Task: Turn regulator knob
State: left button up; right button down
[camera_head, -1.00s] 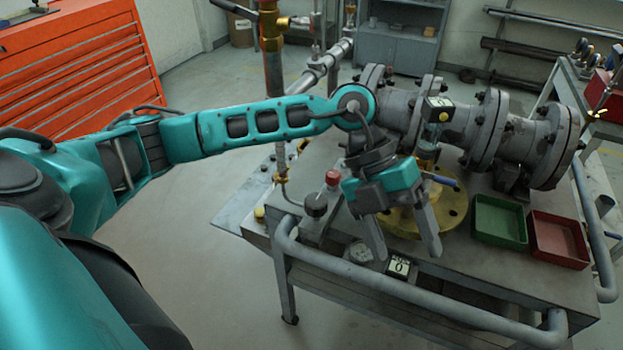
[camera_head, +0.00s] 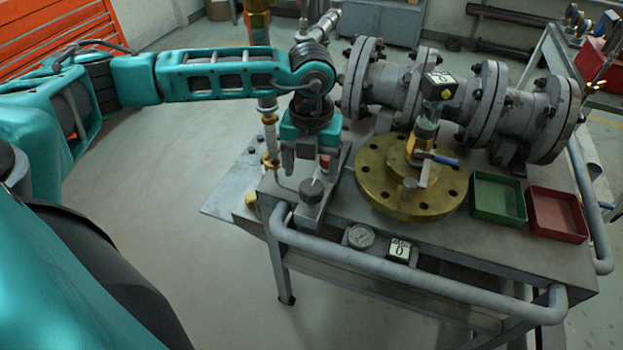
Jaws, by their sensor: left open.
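A dark round knob (camera_head: 311,190) stands on a grey block (camera_head: 308,214) at the left front of the cart top; I take it for the regulator knob. A red cap (camera_head: 325,163) just behind it is partly hidden by my gripper. My left gripper (camera_head: 307,168) points down over the block's rear part, just behind the dark knob. Its jaws are open, with nothing visibly held. The fingertips are hard to make out, and I cannot tell whether they touch anything. My right gripper is not in view.
A brass flange with a blue-handled valve (camera_head: 438,159) stands right of the block. Green (camera_head: 498,199) and red (camera_head: 557,214) trays lie farther right. A round gauge (camera_head: 359,237) and a small display (camera_head: 399,249) sit near the front rail (camera_head: 420,283). A large flanged pipe (camera_head: 400,90) runs behind.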

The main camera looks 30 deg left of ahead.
aim_at(312, 186)
pick_arm(q)
jog(key=shift+f, duration=2.15)
jog(key=c, duration=1)
jog(key=shift+c, duration=0.2)
